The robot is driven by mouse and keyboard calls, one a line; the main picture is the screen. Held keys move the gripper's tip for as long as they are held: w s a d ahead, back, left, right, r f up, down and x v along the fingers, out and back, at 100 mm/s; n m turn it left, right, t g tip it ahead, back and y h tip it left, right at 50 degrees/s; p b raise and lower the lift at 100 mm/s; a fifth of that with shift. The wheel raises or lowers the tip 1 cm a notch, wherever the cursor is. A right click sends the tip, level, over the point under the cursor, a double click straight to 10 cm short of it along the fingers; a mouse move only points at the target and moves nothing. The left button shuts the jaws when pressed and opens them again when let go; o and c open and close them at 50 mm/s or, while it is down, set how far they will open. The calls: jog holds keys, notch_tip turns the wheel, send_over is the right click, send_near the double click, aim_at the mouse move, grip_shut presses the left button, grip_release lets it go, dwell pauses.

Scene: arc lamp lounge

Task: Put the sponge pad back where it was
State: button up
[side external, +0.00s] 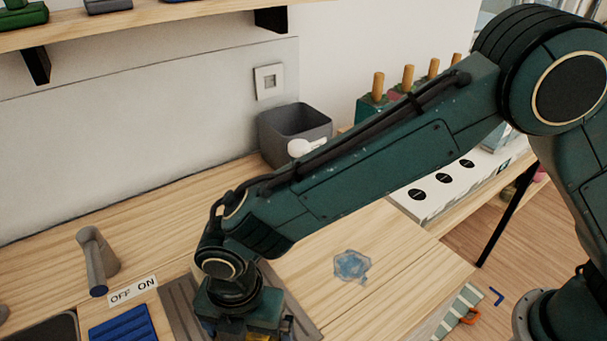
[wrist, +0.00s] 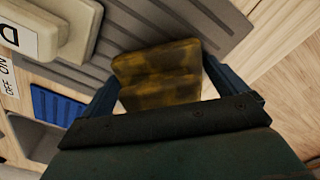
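The sponge pad (wrist: 160,72), a mottled yellow-brown block, lies between the two dark blue fingers of my gripper (wrist: 163,80) in the wrist view. The fingers meet its two sides, and my gripper appears shut on it. In the side external view my gripper (side external: 250,330) points down at the bottom edge, with only a sliver of yellow showing. A grey ridged mat (side external: 181,295) lies under and around my gripper; it also shows behind the sponge in the wrist view (wrist: 130,30). Whether the sponge touches the mat is unclear.
A blue ridged pad (side external: 123,325) lies left of the mat, near an OFF/ON label (side external: 133,290) and a grey tap-like post (side external: 97,262). A bluish wet patch (side external: 352,265) marks the counter at right. A grey bin (side external: 294,130) stands at the wall.

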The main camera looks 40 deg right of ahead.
jog(key=shift+r, duration=0.1)
notch_tip(320, 180, up, 12)
dwell(0.9)
dwell(0.5)
jog(key=shift+d+r, duration=0.15)
jog(key=shift+d, duration=0.05)
jog(key=d+r+m+t, duration=0.1)
jog(key=d+r+m, duration=0.3)
jog(key=d, duration=0.4)
jog(key=d+r+m+t+y, duration=0.1)
jog(key=d+r+m, duration=0.35)
jog(key=d, duration=0.35)
jog(key=d+r+m, duration=0.3)
jog(key=d+m, duration=0.2)
jog(key=d, duration=0.3)
jog(key=s+d+f+m+t+h, duration=0.1)
jog(key=s+d+m+t, duration=0.2)
jog(key=s+d+m, duration=1)
jog(key=d, duration=0.2)
jog(key=shift+s+d+f+t, duration=0.15)
jog(key=shift+d+f+t, duration=0.05)
jog(key=shift+d+t, duration=0.1)
